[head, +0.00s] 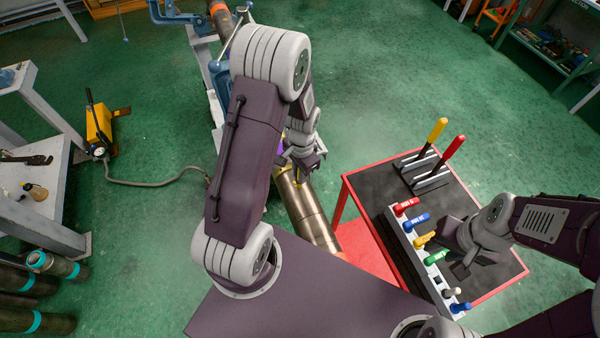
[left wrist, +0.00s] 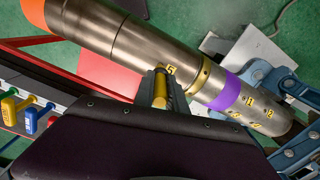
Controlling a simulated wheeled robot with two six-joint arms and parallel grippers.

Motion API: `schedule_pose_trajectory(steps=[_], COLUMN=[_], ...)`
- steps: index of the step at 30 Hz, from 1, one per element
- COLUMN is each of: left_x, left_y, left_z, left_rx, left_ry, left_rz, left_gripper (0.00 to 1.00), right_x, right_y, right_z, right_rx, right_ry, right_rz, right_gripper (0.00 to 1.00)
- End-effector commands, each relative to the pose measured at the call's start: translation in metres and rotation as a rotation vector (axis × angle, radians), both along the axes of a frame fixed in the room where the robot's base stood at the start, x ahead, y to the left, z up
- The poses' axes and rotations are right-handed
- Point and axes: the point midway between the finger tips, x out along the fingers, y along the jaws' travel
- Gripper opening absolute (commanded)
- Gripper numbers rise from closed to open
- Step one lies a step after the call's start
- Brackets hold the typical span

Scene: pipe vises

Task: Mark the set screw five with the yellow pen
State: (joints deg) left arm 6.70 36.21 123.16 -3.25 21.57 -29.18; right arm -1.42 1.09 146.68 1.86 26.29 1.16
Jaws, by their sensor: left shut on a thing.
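My left gripper (head: 300,163) is at the metal pipe (head: 308,212), on its upper part. In the left wrist view my left gripper (left wrist: 160,88) is shut on a yellow cylinder, which looks like the yellow pen (left wrist: 160,92). It points at the pipe (left wrist: 150,50) close to the yellow label 5 (left wrist: 171,70), left of a gold collar (left wrist: 203,75). I cannot tell whether the tip touches, and the set screw at 5 is not clear. Labels 1 (left wrist: 250,100) and 2 (left wrist: 268,108) lie past a purple band (left wrist: 226,92). My right gripper (head: 462,268) is over the tool rack; its jaws are unclear.
A red-framed cart (head: 345,200) carries a white rack (head: 405,248) of coloured handles and a stand with yellow (head: 437,130) and red (head: 453,149) handles. Blue vise parts (left wrist: 275,82) hold the pipe's far end. Green floor (head: 375,100) is open beyond the cart.

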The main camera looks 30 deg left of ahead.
Motion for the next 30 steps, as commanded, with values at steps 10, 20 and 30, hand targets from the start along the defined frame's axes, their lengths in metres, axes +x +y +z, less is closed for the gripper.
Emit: schedule_pose_trajectory(steps=[10,20,30], left_x=[-0.001,-0.001,0.000], left_y=[0.000,0.000,-0.001], left_z=[-0.001,0.012,0.038], left_rx=[0.000,-0.001,0.000], left_ry=[0.004,0.004,0.002], left_rz=[0.000,0.000,0.000], left_gripper=[0.00,0.00,0.00], right_x=[0.000,0.000,0.000], right_y=[0.000,0.000,0.000], right_z=[0.000,0.012,0.036], right_rx=[0.000,0.000,0.000], right_ry=[0.000,0.000,0.000], right_rz=[0.000,0.000,0.000], right_gripper=[0.36,0.36,0.36])
